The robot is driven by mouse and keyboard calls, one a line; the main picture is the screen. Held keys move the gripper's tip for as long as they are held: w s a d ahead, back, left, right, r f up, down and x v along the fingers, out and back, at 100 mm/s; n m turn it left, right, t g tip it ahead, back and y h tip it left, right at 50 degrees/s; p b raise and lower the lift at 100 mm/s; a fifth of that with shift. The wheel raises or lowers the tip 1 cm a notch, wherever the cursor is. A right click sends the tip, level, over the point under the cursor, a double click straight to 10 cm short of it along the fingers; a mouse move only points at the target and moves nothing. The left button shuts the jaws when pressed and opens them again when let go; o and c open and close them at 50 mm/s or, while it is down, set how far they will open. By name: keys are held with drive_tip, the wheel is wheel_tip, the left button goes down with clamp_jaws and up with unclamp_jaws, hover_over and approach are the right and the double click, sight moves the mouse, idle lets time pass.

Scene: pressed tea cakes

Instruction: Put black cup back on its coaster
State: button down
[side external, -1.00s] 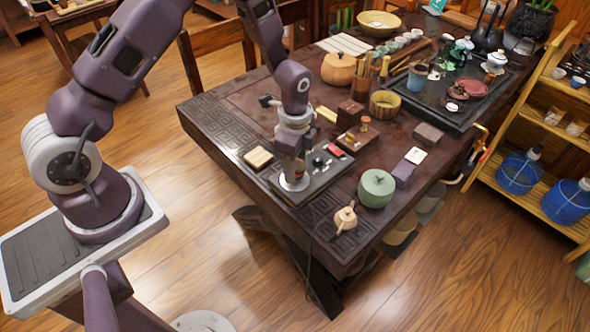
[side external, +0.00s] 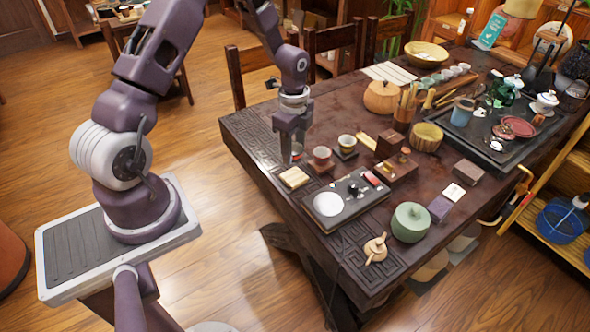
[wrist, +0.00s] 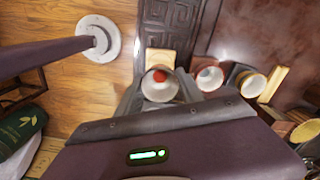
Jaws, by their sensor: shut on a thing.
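My gripper (side external: 288,158) is shut on a small cup, held above the table near its front left edge. In the wrist view the held cup (wrist: 157,92) looks pale grey-pink with a red spot inside; I cannot make out black on it. In the side view my fingers mostly hide it. A pale square coaster (side external: 294,178) lies on the table just below and in front of my gripper. The coaster also shows just beyond the cup in the wrist view (wrist: 160,57). The cup appears apart from the coaster.
A reddish cup (side external: 322,160) and a yellow-filled cup (side external: 346,146) stand close to the right of my gripper.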

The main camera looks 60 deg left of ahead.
wheel_tip(320, 180, down, 6)
drive_tip(key=shift+r, duration=0.1)
drive_tip(key=c, duration=0.7)
unclamp_jaws()
drive_tip(key=shift+c, duration=0.2)
wheel_tip(320, 180, up, 12)
drive_tip(key=s+d+r+n+t+y, duration=0.1)
drive_tip(key=s+d+r+n, duration=0.1)
drive_tip(key=r, duration=0.4)
drive_tip(key=s+d+r+n+t, duration=0.1)
drive_tip(key=s+d+r+n, duration=0.15)
drive_tip(key=r, duration=0.35)
drive_tip(key=s+d+r+n+t, duration=0.1)
drive_tip(key=s+d+r+n, duration=0.2)
drive_tip(key=s, duration=0.3)
drive_tip(key=s+d+r+n+t, duration=0.1)
drive_tip(key=s+d+r+n, duration=0.2)
drive_tip(key=s, duration=0.3)
drive_tip(key=s+d+r+n+t+h, duration=0.1)
drive_tip(key=s+d+r+n, duration=0.2)
drive_tip(key=s, duration=0.3)
drive_tip(key=shift+d+r+t, duration=0.3)
drive_tip(key=shift+d+r, duration=0.05)
drive_tip(key=shift+r, duration=0.05)
